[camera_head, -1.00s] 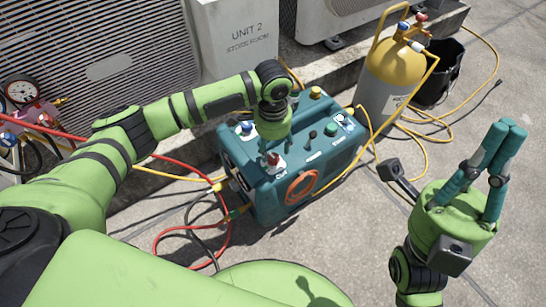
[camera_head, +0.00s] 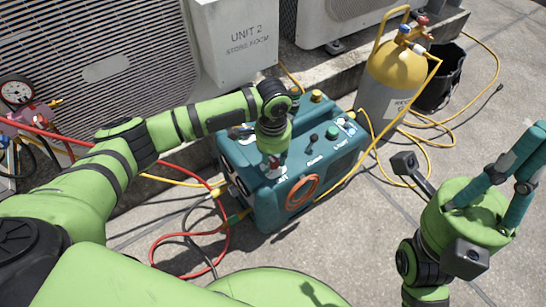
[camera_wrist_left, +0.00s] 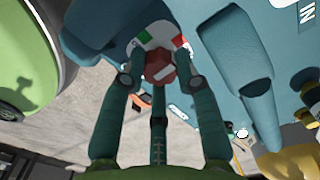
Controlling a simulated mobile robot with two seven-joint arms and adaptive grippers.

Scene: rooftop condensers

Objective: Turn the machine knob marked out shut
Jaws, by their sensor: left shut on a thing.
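The blue-green machine (camera_head: 240,165) stands on the paving, with coloured knobs on its top. My left gripper (camera_head: 273,160) points down at the machine's near left top corner, where a white label partly shows. In the left wrist view, my left gripper (camera_wrist_left: 160,80) has its fingers around a red knob (camera_wrist_left: 162,62) and is shut on it. The knob carries a white bar. Its plate (camera_wrist_left: 158,32) shows a green and a red mark. The fingers hide part of the knob.
A yellow and grey gas cylinder (camera_head: 390,75) and a black bucket (camera_head: 440,80) stand behind right. Red, yellow and black hoses lie around the machine. A gauge set (camera_head: 20,95) is at the left. Condenser units line the back. The paving at front right is clear.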

